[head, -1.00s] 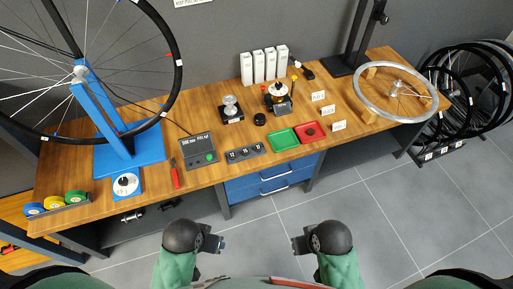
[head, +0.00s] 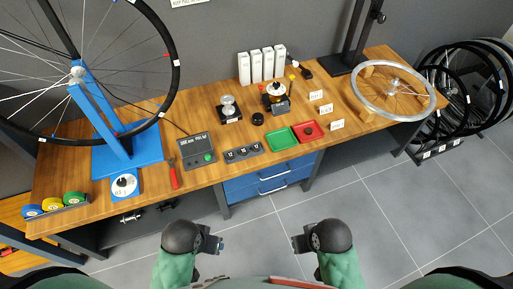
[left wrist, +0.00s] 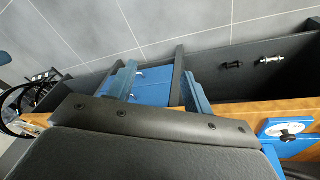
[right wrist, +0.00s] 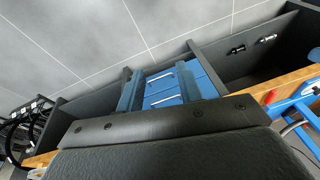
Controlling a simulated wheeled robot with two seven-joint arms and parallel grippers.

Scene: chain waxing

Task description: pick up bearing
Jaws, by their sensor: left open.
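No bearing can be made out for certain at this size. A small black round piece (head: 258,119) lies on the workbench (head: 210,204).
A green tray (head: 281,139) and a red tray (head: 308,131) lie near the front edge. A grey box with a display (head: 197,150), a red-handled tool (head: 174,178) and a blue wheel stand (head: 128,152) are left. A bare rim (head: 432,100) lies right.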

